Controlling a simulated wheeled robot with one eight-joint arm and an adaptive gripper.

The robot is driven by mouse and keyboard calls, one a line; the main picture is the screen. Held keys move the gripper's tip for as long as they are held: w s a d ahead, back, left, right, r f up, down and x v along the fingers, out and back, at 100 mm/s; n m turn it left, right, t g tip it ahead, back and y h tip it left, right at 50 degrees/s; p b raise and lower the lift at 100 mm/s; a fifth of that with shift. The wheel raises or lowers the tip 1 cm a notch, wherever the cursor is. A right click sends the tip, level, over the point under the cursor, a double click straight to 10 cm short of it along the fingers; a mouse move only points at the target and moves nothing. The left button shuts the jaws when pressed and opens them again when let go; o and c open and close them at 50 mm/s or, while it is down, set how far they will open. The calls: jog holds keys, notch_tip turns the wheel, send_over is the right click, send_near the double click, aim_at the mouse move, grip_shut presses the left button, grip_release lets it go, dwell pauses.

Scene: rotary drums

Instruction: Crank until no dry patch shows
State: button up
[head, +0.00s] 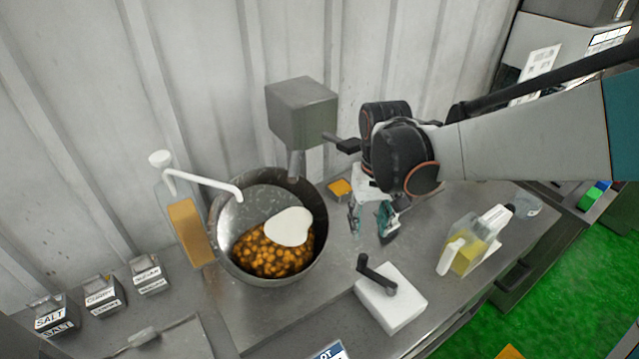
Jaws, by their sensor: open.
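The metal drum (322,252) is an open, tilted bowl on the counter, with a grey motor box (302,108) above and behind it. Orange-brown round pieces (262,258) lie in its lower part. A smooth white patch (289,227) lies over the upper right of the pieces. The black crank handle (377,273) stands on a white block (392,303) at the counter's front, right of the drum. My gripper (371,226) is open and empty, pointing down above the counter, right of the drum and behind the crank, apart from both.
A bottle with a long white spout (205,180) reaches over the drum's left rim. A spray bottle with yellow liquid (470,252) stands at right. A small orange-topped item (340,188) lies behind my gripper. Labelled boxes (103,295) stand at left. The counter between drum and crank is clear.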

aim_at(363, 257)
notch_tip(363, 257, down, 14)
jog(key=b, duration=0.3)
dwell(0.3)
jog(key=shift+r, duration=0.1)
grip_shut()
